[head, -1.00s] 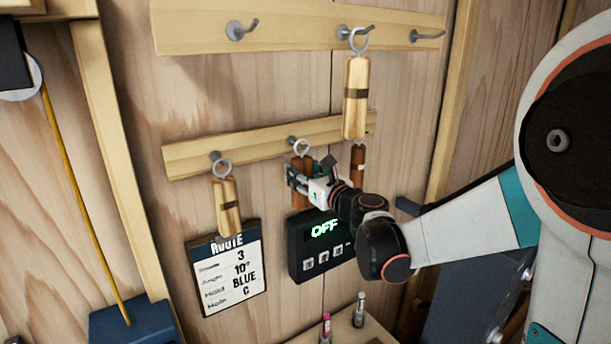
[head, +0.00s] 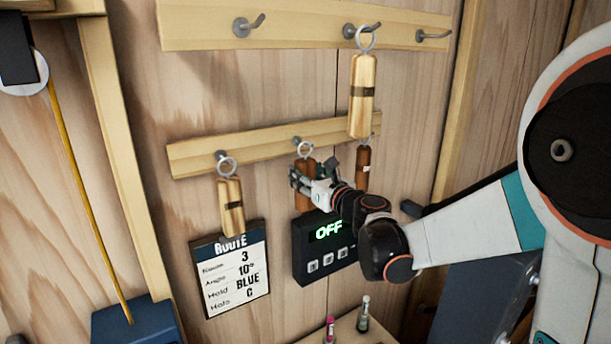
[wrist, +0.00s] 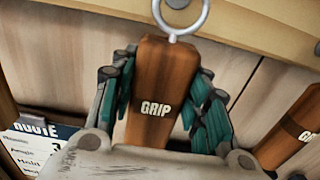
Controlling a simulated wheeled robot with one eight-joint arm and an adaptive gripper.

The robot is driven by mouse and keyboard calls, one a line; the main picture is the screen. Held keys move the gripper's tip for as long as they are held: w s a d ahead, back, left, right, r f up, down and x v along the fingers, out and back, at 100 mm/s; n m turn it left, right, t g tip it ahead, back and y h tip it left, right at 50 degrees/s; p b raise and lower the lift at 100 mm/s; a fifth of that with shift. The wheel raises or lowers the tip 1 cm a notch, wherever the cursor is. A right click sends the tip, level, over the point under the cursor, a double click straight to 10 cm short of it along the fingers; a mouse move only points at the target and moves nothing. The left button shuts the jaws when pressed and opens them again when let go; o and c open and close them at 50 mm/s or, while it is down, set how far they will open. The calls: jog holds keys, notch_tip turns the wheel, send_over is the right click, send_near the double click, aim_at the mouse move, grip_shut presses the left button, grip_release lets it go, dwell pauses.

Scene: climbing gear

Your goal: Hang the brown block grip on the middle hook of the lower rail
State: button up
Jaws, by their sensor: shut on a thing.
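The brown block grip (head: 304,170) hangs upright, its metal ring (head: 304,149) at the middle hook (head: 297,143) of the lower rail (head: 250,146). I cannot tell whether the ring is around the hook or just in front of it. My gripper (head: 303,182) is shut on the block. In the wrist view, the teal-padded fingers of my gripper (wrist: 168,95) press on both sides of the brown block (wrist: 158,80), with "GRIP" facing me.
A second brown block (head: 363,170) hangs at the lower rail's right end, close beside my gripper. A pale block (head: 231,206) hangs on its left hook. A larger pale block (head: 362,97) hangs above from the upper rail (head: 300,28). An "OFF" display box (head: 325,246) sits just below.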

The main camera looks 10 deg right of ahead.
jog(key=o, duration=1.2)
jog(key=shift+s, duration=0.1)
